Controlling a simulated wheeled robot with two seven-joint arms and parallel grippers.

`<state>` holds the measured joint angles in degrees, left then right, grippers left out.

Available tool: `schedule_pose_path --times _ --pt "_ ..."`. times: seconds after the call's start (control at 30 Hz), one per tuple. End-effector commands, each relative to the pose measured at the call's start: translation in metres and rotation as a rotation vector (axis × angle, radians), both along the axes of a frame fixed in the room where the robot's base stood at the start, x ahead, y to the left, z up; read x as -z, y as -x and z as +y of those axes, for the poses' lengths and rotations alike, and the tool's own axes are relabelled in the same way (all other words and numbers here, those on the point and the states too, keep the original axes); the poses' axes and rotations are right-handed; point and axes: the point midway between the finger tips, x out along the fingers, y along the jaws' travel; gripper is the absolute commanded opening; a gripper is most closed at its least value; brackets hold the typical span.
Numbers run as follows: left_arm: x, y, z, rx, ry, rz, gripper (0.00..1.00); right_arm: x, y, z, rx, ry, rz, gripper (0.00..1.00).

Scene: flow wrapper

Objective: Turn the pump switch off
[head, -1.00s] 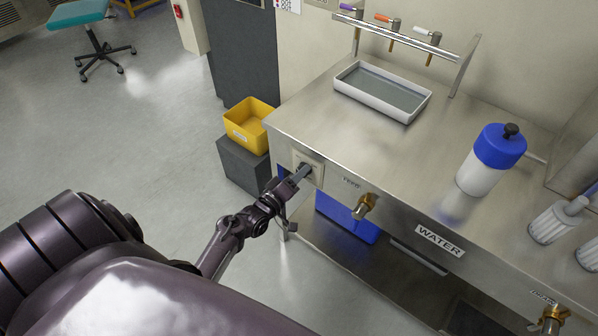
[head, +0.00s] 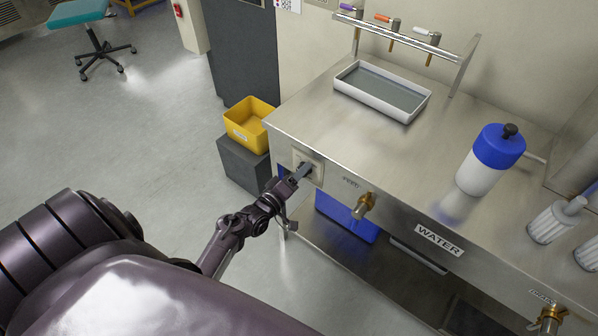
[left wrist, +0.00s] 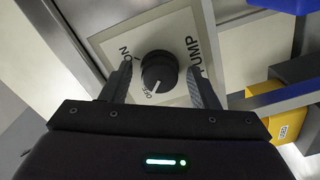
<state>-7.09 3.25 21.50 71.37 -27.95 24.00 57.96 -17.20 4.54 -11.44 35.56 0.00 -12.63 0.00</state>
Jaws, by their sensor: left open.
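The pump switch is a black round knob (left wrist: 159,72) on a pale plate (left wrist: 120,48) marked PUMP, on the front of the steel bench. Its white pointer line is turned toward the lower-left mark, which seems to read "OFF" or "0"; the "ON" mark is at the upper left. My left gripper (left wrist: 162,80) is open, with one finger on each side of the knob; I cannot tell whether they touch it. In the head view the left gripper (head: 301,174) is at the plate (head: 316,168) and hides the knob. My right gripper is not in view.
The steel bench (head: 300,115) carries a white tray (head: 345,86) and a blue-and-white bottle (head: 482,175). A brass valve (head: 363,206) sticks out right of the switch. A yellow bin (head: 240,130) stands on a grey box at the left.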

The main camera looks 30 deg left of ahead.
Motion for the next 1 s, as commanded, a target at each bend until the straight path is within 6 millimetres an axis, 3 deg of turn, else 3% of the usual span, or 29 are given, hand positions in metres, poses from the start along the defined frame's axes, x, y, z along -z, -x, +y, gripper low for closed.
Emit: schedule_pose_path --times 0.27,0.5,0.7,1.0 --pt "0.001 0.011 0.0 0.0 0.0 0.002 0.55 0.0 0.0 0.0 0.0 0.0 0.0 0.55" --pt "0.001 0.053 0.004 -0.001 -0.001 0.004 0.55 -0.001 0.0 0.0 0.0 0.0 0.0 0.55" --pt "0.001 0.075 0.005 0.0 0.0 0.001 0.55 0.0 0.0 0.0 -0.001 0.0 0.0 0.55" --pt "0.0 0.078 0.006 0.0 0.0 0.0 0.55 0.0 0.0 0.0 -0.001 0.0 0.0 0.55"
